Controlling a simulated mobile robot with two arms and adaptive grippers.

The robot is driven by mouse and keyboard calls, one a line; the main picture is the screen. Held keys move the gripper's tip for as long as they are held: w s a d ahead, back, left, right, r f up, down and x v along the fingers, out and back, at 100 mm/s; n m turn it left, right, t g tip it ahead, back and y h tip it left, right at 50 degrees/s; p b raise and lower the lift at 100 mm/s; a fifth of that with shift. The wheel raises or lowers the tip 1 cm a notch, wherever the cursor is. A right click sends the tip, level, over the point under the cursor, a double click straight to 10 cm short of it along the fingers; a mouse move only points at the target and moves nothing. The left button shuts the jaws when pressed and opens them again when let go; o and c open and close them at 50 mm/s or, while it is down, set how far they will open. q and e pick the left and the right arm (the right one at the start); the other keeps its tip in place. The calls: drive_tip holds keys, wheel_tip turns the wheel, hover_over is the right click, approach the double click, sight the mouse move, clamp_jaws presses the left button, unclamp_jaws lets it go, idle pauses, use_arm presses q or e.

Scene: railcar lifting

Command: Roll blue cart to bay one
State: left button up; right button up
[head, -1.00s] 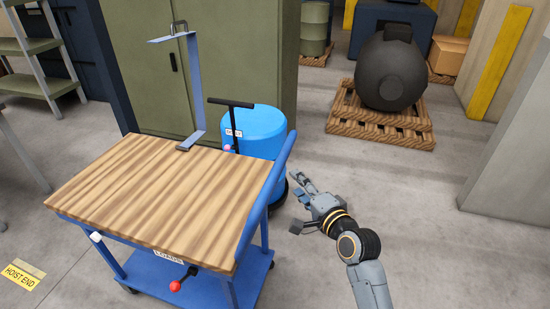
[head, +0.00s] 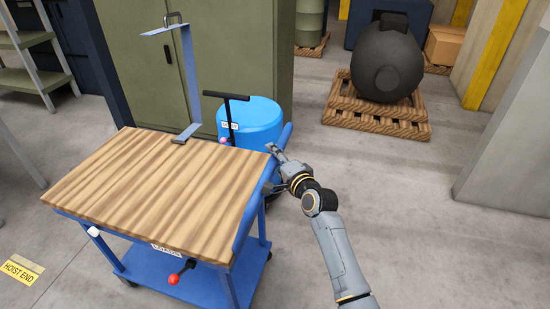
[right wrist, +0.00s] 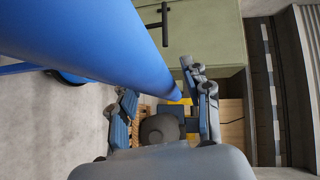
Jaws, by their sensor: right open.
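The blue cart (head: 185,278) has a striped wooden top (head: 150,185), a blue lower shelf and a rounded blue push bar (head: 262,195) along its right side. A red-knobbed lever (head: 175,278) sticks out at its front. My right gripper (head: 277,168) is at the push bar, fingers apart. In the right wrist view, the bar (right wrist: 95,35) runs large across the upper left, its far end near the open fingers (right wrist: 165,105). I cannot tell whether they touch it. My left gripper is out of view. No bay one marking is readable.
A blue drum (head: 257,122) and a black T-handle (head: 228,97) stand behind the cart. A blue hooked bracket (head: 190,80) rises at the top's back edge. A dark round tank (head: 387,65) sits on pallets (head: 375,118). A "HOIST END" floor label (head: 20,270) lies left. Floor on the right is clear.

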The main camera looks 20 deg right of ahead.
clamp_jaws()
drive_tip(key=s+d, duration=0.2)
drive_tip(key=d, duration=0.1)
drive_tip(key=shift+s+p, duration=0.1)
drive_tip(key=shift+p, duration=0.2)
drive_tip(key=shift+c, duration=1.1)
unclamp_jaws()
drive_tip(key=shift+o, duration=1.1)
drive_tip(key=shift+w+a+f, duration=0.1)
drive_tip(key=shift+w+a, duration=0.15)
drive_tip(key=shift+w, duration=0.05)
drive_tip(key=v, duration=1.2)
